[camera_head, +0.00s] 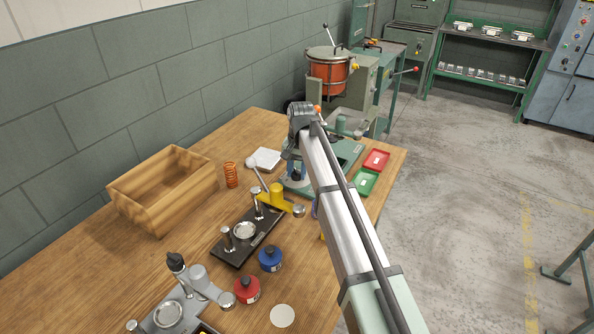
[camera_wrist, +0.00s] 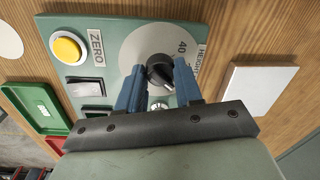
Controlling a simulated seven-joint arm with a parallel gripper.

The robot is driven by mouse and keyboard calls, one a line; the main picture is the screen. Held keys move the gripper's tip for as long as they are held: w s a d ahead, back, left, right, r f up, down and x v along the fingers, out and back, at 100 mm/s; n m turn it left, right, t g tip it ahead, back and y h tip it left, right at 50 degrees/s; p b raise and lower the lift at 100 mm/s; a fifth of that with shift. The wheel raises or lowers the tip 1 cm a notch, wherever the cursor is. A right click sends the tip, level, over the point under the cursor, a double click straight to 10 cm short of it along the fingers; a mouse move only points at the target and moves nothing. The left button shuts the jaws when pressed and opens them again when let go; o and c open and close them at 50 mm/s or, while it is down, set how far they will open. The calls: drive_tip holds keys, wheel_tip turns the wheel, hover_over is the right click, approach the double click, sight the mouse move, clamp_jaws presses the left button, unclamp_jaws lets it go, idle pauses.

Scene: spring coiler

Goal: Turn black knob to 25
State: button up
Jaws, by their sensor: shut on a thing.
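The black knob (camera_wrist: 160,72) sits on a round pale dial (camera_wrist: 150,45) on a green panel in the wrist view. The number 40 (camera_wrist: 182,47) is legible on the dial, beside a HEIGHT label (camera_wrist: 199,60). My gripper (camera_wrist: 158,78) has its two blue fingers on either side of the knob and is shut on it. The fingers and the dark gripper body hide the lower part of the dial. I cannot read which number the knob points at.
A yellow button (camera_wrist: 67,50) marked ZERO and dark rocker switches (camera_wrist: 85,88) share the panel. A white block (camera_wrist: 257,90) lies right of it. Green (camera_wrist: 40,108) and red trays (camera_head: 376,160) lie close by. A wooden box (camera_head: 165,190) stands at the table's left.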

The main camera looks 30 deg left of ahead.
drive_tip(key=o, duration=1)
drive_tip(key=shift+o, duration=0.2)
drive_tip(key=shift+r, duration=0.1)
wheel_tip(320, 180, up, 14)
drive_tip(key=shift+d+f, duration=0.2)
drive_tip(key=shift+d, duration=0.15)
drive_tip(key=shift+w, duration=0.1)
